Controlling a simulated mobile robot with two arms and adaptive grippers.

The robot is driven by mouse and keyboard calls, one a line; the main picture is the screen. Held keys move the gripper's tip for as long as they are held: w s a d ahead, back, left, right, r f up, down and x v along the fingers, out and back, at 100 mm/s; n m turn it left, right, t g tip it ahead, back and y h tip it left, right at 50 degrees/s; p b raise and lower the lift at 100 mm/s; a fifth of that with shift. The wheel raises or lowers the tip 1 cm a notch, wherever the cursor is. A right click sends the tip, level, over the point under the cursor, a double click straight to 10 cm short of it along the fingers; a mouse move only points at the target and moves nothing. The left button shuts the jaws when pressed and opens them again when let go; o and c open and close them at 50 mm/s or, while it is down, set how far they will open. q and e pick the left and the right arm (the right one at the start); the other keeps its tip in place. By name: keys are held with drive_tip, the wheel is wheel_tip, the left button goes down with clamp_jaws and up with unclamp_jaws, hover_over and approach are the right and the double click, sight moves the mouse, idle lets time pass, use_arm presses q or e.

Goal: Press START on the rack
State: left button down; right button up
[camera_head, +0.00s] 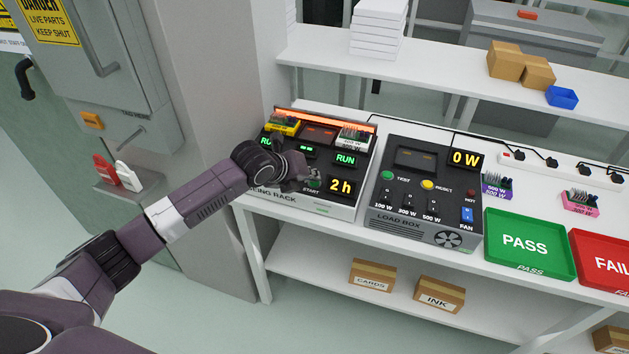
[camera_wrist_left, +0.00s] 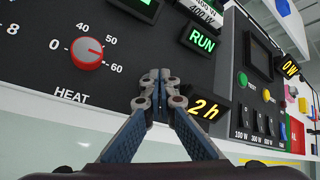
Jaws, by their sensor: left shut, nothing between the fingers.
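The aging rack (camera_head: 350,211) stands at the left end of the bench, its label partly hidden by my arm. Its green START button (camera_head: 315,183) shows in the head view just beside my left fingertips; I cannot tell whether they touch it. My left gripper (camera_head: 306,178) is shut and empty over the rack's front panel. In the left wrist view the closed fingers (camera_wrist_left: 160,76) point at the panel, between the red HEAT knob (camera_wrist_left: 88,53) and the yellow "2 h" display (camera_wrist_left: 206,108); the button is hidden there. A green RUN display (camera_head: 346,159) is lit. My right gripper is not in view.
The load box (camera_head: 412,222) stands close right of the rack. Beyond it are a green PASS tray (camera_head: 530,245) and a red FAIL tray (camera_head: 605,262). A grey pillar (camera_head: 215,150) and electrical cabinet (camera_head: 90,60) are at the left.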

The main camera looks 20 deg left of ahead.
sight(312, 183)
use_arm(q)
drive_tip(key=shift+r+p, duration=0.55)
drive_tip(key=shift+r, duration=0.1)
wheel_tip(312, 183, up, 5)
drive_tip(key=p, duration=0.4)
drive_tip(key=shift+p, duration=0.4)
